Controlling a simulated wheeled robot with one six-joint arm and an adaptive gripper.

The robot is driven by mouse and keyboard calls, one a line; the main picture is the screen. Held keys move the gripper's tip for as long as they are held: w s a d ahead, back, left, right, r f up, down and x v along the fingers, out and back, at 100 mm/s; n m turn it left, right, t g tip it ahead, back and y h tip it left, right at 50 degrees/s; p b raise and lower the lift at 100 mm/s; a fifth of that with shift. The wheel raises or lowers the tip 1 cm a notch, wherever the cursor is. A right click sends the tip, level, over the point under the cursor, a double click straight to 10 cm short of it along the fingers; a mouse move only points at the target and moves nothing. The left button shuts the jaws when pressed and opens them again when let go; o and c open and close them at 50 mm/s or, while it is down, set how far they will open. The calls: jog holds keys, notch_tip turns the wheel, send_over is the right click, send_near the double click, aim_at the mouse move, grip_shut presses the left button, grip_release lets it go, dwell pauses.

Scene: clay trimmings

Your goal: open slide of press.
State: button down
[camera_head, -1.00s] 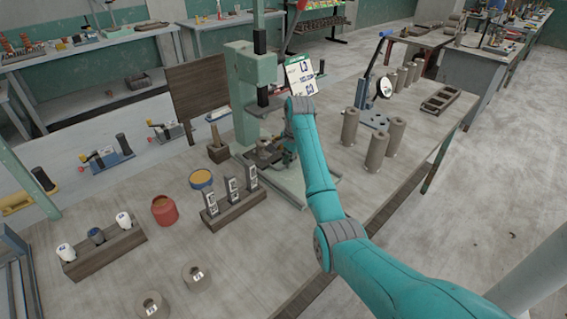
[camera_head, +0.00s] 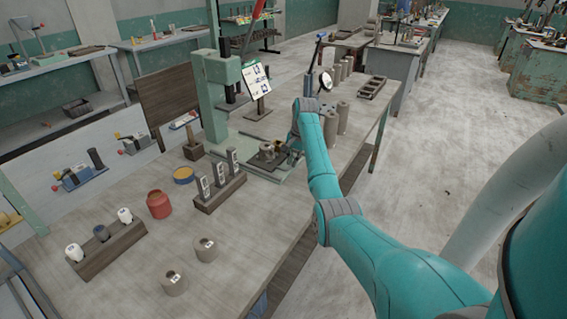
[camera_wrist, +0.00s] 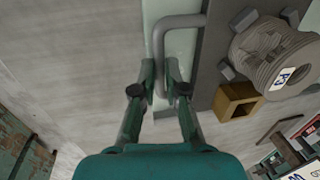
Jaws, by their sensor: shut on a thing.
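The green press (camera_head: 212,105) stands on the bench, left of my arm in the head view. Its slide, a dark grey plate (camera_wrist: 208,75), carries a round grey die with a label (camera_wrist: 275,58); the die also shows low in front of the press column (camera_head: 266,151). A grey bar handle (camera_wrist: 180,21) sticks out from the slide's edge. My gripper (camera_wrist: 160,72) has its fingers on both sides of the handle's outer bar and is shut on it. In the head view my gripper (camera_head: 291,144) is small and partly hidden by my wrist.
A small brass-coloured block (camera_wrist: 237,101) sits beside the die. Grey cylinders (camera_head: 336,117) stand just beyond my wrist. Open floor lies right of the bench.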

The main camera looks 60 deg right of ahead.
jog(key=c, duration=1.2)
grip_release()
jog(key=shift+r, duration=0.15)
notch_tip(320, 180, up, 7)
jog(key=s, duration=0.1)
jog(key=shift+s, duration=0.15)
